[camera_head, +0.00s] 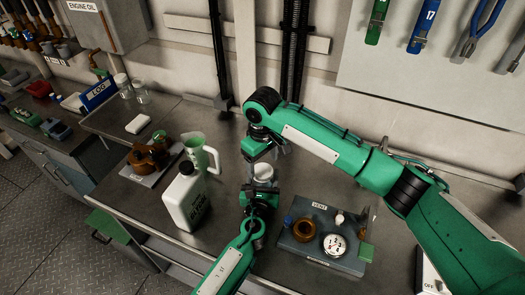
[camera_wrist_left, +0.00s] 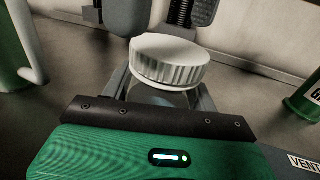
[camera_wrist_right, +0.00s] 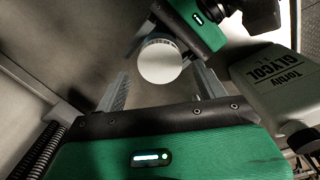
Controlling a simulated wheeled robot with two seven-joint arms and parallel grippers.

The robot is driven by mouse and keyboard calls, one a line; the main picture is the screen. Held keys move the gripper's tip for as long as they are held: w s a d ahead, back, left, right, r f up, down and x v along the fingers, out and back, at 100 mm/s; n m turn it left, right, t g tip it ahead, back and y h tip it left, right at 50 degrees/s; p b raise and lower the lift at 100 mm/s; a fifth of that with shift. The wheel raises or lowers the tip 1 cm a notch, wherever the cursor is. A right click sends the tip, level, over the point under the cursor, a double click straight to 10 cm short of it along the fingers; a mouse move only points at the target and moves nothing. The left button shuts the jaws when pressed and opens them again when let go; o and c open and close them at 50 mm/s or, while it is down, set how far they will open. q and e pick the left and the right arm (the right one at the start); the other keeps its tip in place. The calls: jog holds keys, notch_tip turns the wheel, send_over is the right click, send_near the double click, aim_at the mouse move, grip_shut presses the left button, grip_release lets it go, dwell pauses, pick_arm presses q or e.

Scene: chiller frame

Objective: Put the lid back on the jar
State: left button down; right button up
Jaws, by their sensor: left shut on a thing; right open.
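A small clear jar (camera_wrist_left: 160,97) is held upright between the fingers of my left gripper (camera_head: 262,186), above the bench. A white ribbed lid (camera_wrist_left: 168,62) sits on top of the jar's mouth; whether it is screwed tight I cannot tell. The lid also shows in the head view (camera_head: 263,171) and, from above, as a pale disc in the right wrist view (camera_wrist_right: 160,62). My right gripper (camera_wrist_right: 162,85) is open and empty, pointing down at the lid from just above. Its fingers stand either side of the lid and appear not to touch it.
A grey vent panel (camera_head: 300,252) with a gauge and brown ring lies to the right. Brown valve parts (camera_head: 148,158) lie further left. Bench behind the jar is partly clear.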

jog(key=shift+f, duration=1.3)
jog(key=shift+c, duration=0.4)
jog(key=c, duration=0.9)
jog(key=o, duration=1.1)
jog(key=shift+o, duration=0.2)
notch_tip(320, 180, up, 12)
